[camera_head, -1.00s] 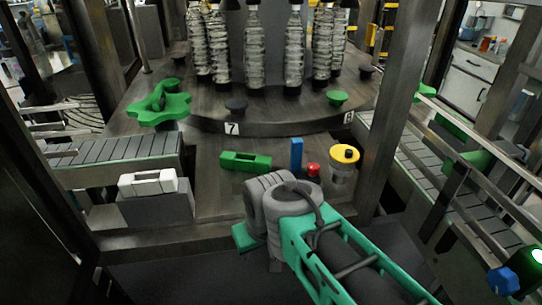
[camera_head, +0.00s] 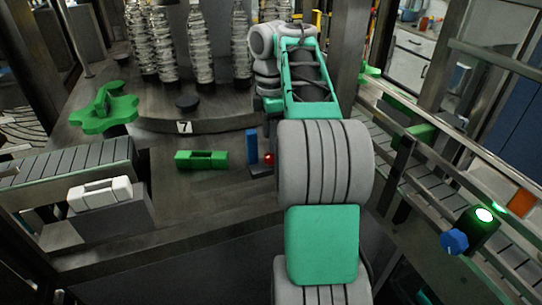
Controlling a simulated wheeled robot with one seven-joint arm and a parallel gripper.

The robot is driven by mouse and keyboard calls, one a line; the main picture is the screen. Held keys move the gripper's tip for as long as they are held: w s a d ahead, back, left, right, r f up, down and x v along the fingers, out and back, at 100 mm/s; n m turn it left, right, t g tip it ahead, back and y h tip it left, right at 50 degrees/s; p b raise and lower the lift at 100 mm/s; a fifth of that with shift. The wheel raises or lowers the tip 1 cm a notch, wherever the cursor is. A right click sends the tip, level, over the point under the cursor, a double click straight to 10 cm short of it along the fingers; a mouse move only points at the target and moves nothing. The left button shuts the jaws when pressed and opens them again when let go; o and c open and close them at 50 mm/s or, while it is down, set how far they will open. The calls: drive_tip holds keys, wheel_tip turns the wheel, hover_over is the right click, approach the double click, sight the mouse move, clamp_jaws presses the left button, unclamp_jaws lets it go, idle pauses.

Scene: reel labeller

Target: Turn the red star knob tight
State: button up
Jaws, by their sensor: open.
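A small red knob (camera_head: 269,158) sits on the dark machine deck, just right of an upright blue block (camera_head: 252,146). My arm covers its right side, and its star shape is too small to make out. My gripper (camera_head: 267,128) hangs below my wrist, above and close to the red knob in the picture. It is open, with its fingertips dark and mostly hidden. I cannot tell whether it touches the knob.
A green handled block (camera_head: 202,160) lies left of the blue block. A white handled block (camera_head: 100,194) rests on a grey stand. A green star wheel (camera_head: 104,112) and bottles stand behind. A blue knob (camera_head: 454,241) and lit green button (camera_head: 484,215) are at right.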

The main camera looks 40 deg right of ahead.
sight(270, 155)
wheel_tip(270, 155, down, 6)
drive_tip(key=b, duration=0.4)
drive_tip(key=shift+r, duration=0.1)
drive_tip(key=shift+r, duration=0.1)
drive_tip(key=shift+c, duration=0.4)
clamp_jaws()
